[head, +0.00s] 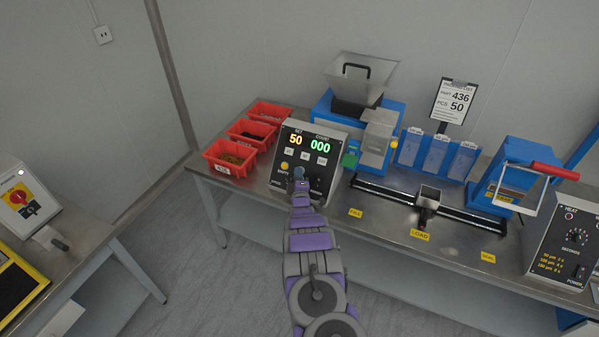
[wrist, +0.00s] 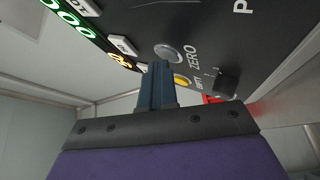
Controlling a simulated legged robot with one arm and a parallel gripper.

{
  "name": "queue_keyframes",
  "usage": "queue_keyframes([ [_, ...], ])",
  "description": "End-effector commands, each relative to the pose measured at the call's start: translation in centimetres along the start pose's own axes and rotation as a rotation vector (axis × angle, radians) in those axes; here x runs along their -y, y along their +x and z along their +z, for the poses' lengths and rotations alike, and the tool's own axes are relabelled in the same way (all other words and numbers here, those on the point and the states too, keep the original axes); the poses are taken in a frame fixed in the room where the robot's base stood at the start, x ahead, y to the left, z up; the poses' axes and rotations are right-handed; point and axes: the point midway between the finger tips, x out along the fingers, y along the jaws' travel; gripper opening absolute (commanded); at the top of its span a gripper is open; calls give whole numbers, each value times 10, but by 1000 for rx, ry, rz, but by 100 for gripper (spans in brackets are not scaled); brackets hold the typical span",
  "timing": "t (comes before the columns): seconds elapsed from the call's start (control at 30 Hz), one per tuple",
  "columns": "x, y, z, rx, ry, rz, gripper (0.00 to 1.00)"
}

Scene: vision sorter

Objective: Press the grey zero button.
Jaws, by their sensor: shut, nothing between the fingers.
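The dark counter box (head: 322,141) stands on the steel bench, with a yellow 50 under SET and a green 000 under COUNT. In the wrist view the round grey zero button (wrist: 168,52) sits on its panel beside the word ZERO. My gripper (head: 299,172) is in front of the lower part of the panel and hides the zero button in the head view. In the wrist view my gripper (wrist: 156,66) is shut and empty, with its dark blue fingertips very close to the grey button. I cannot tell whether they touch it.
A yellow button (wrist: 181,80) and a black knob (wrist: 227,82) are close to the zero button. Red bins (head: 230,157) stand left of the box. A blue feeder (head: 362,110) is behind it, and a black rail (head: 430,206) runs to the right.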

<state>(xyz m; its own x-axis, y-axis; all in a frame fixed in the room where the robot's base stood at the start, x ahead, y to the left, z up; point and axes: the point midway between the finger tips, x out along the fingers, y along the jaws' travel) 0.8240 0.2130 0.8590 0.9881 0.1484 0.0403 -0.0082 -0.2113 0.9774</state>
Motion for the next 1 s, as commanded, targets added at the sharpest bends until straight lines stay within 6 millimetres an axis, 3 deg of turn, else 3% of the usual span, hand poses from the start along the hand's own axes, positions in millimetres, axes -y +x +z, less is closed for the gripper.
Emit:
queue_keyframes([
  [0.73,-8,-13,-8,1,0,-2,0],
  [1.0,-21,-25,-18,0,1,0,0],
])
